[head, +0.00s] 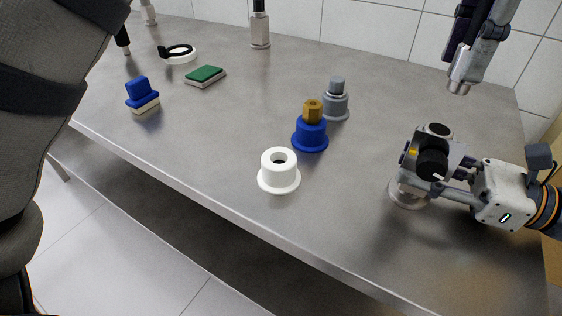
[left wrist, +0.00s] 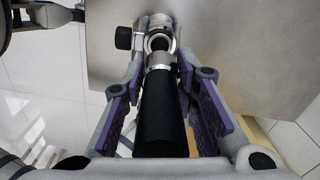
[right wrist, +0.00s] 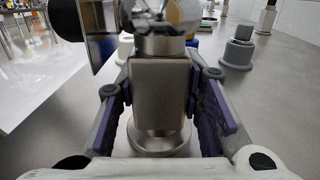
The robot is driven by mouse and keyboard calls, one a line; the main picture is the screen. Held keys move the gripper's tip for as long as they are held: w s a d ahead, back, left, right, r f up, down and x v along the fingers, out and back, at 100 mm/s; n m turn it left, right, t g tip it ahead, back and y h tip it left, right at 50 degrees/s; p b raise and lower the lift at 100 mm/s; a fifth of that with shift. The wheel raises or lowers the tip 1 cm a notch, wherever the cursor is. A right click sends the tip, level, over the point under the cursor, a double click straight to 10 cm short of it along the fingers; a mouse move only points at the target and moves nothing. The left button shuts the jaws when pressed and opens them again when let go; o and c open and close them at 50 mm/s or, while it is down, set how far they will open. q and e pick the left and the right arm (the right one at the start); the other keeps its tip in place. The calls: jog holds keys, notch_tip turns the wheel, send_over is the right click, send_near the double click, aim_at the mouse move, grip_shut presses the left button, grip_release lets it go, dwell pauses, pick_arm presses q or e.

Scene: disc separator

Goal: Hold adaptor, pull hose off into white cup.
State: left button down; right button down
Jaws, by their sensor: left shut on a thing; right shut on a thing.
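The white cup (head: 279,180) stands upright and open on the table, empty as far as I see. My right gripper (head: 425,190) is shut on the adaptor's metal body, which stands upright on its round base (head: 407,196). The right wrist view shows the square metal block (right wrist: 160,95) between its pads. My left gripper (head: 474,45) is shut on the black hose (left wrist: 162,115), high above the table. The hose's silver end (head: 460,82) points down, apart from the adaptor's open top (head: 438,130). The fingers partly hide the hose.
A blue cup with a brass fitting (head: 312,130) and a grey cup (head: 335,103) stand behind the white cup. A blue brush (head: 142,93), a green sponge (head: 206,75) and a black-and-white ring (head: 180,53) lie further left.

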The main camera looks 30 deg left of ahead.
pick_arm(q)
jog(key=shift+f, duration=0.1)
pick_arm(e)
jog(key=shift+d+f, duration=0.1)
jog(key=shift+f, duration=0.3)
pick_arm(q)
jog(key=s+a+f, duration=0.3)
jog(key=a, duration=0.6)
jog(key=s+a+f, duration=0.3)
jog(key=s+a, duration=0.1)
jog(key=a, duration=0.5)
jog(key=shift+s+a+m, duration=0.25)
jog(key=shift+a+m, duration=0.05)
jog(key=shift+a, duration=0.05)
jog(key=shift+f, duration=0.1)
jog(key=shift+f, duration=2.8)
jog(key=shift+f, duration=1)
